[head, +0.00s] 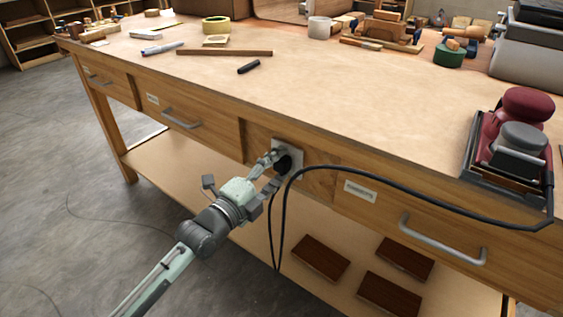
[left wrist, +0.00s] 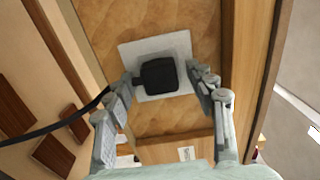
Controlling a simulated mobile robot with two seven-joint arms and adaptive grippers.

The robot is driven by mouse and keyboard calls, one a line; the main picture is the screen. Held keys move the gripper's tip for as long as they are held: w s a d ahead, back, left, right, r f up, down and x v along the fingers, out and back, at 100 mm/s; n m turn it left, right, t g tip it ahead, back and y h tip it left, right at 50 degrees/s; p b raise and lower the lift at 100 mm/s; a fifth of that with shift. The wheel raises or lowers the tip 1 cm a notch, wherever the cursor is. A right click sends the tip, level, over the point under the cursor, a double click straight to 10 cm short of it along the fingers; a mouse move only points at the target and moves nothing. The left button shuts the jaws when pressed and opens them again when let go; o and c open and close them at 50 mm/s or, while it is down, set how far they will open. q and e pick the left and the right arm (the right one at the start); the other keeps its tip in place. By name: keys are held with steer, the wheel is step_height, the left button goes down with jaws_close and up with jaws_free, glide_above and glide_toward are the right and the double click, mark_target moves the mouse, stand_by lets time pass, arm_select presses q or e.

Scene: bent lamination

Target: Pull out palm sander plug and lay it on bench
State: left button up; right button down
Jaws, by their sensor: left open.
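The black plug (head: 283,162) sits against the pale outlet plate (head: 296,152) on the front of the bench (head: 250,87). In the left wrist view the plug (left wrist: 159,76) covers the middle of the plate (left wrist: 181,46). My left gripper (head: 270,171) is open at the plug, with one finger on each side of it; I cannot tell whether either finger touches it. The black cord (head: 400,187) runs from the plug to the palm sander (head: 509,135), red and grey, at the bench's right end. My right gripper is not in view.
Drawer handles (head: 440,240) stick out on both sides of the outlet. The cord also hangs in a loop below it. A lower shelf (head: 180,165) holds several dark boards (head: 320,258). The bench top is clear between a black marker (head: 248,67) and the sander.

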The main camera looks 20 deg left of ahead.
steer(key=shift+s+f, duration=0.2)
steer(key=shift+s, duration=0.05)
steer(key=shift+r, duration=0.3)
arm_select(q)
jaws_close()
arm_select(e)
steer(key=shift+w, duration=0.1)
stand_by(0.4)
arm_select(q)
steer(key=shift+s+p, duration=0.15)
steer(key=shift+p, duration=0.15)
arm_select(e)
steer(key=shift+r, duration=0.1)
arm_select(q)
steer(key=shift+p+v, duration=0.45)
steer(key=shift+v, duration=2.45)
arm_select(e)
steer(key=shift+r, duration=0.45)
